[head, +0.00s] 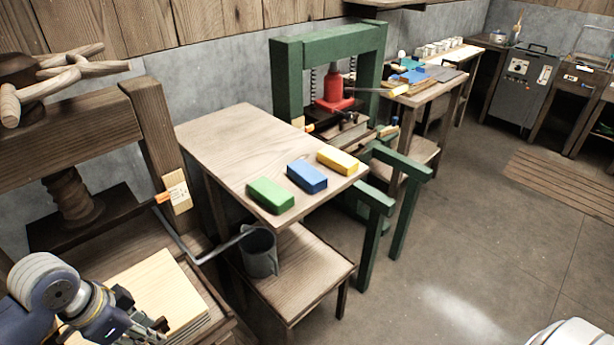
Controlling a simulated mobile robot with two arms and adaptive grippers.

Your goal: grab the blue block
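The blue block (307,176) lies on the wooden table (235,135) near its front edge. A green block (270,195) lies to its left and a yellow block (338,160) to its right, with gaps between them. My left gripper (142,322) is at the lower left, over pale boards and well away from the blue block. Its fingers are small and dark here, and I cannot tell whether they are open or shut. My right gripper is not in view.
A wooden screw press (75,205) stands at the left and a green press frame (330,50) behind the table. The floor at right is open.

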